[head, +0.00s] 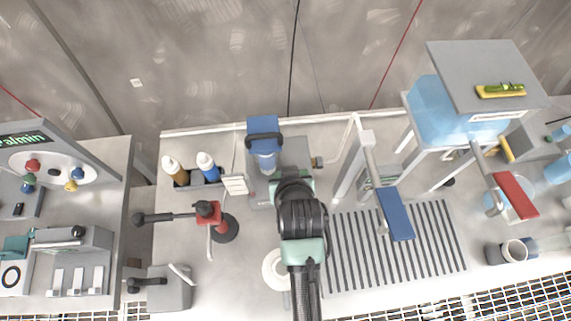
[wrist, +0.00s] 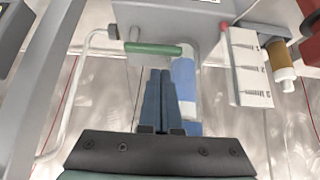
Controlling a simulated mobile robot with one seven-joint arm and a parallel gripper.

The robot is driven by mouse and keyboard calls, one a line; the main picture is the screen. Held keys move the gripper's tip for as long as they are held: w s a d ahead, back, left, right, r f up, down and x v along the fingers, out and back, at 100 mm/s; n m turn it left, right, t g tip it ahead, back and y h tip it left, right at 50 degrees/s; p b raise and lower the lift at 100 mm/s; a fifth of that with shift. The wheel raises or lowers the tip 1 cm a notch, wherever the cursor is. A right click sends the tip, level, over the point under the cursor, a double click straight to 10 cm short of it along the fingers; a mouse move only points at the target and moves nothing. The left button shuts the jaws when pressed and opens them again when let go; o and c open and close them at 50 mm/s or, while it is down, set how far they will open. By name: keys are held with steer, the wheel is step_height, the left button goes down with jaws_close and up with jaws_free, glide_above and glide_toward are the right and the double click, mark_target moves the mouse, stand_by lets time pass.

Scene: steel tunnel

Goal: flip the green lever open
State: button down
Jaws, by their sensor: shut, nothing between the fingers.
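In the head view my arm hides the gripper's tips, and I cannot make out the lever there.
A blue-topped device (head: 263,128) stands behind my arm. A red-based lever (head: 208,212) and two bottles (head: 207,166) are to its left. A grey frame with a blue paddle (head: 396,214) is right, over a slotted grate (head: 345,250). A blue tank (head: 440,110) stands farther right.

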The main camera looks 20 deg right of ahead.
steer(key=shift+x, duration=2.8)
